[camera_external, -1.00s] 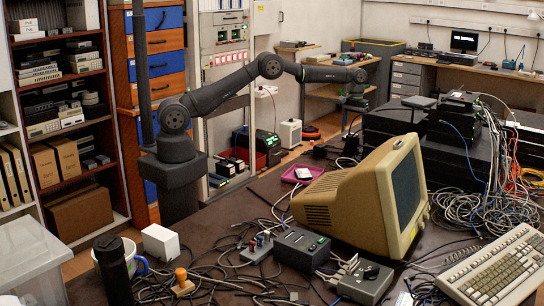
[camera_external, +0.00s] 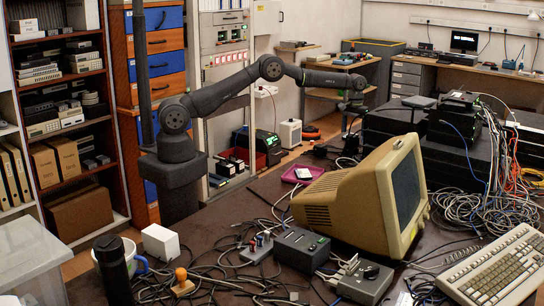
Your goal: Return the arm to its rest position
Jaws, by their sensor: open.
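My dark grey arm stretches from its base on the left of the table, up over an elbow, and out to the right. My gripper (camera_external: 354,108) is at the far end, small in the picture, pointing down behind the beige monitor (camera_external: 372,196). It is open, and I see nothing held in it. It is above the level of the table's far side, near the black equipment stack (camera_external: 440,140). The fingertips are too small and dark to show detail.
A pink tray (camera_external: 302,174) lies on the table below the forearm. Grey boxes (camera_external: 302,248), cables and a keyboard (camera_external: 497,268) crowd the front. A white box (camera_external: 161,242) and a dark bottle (camera_external: 113,272) stand at front left. The brown tabletop (camera_external: 215,229) is partly bare.

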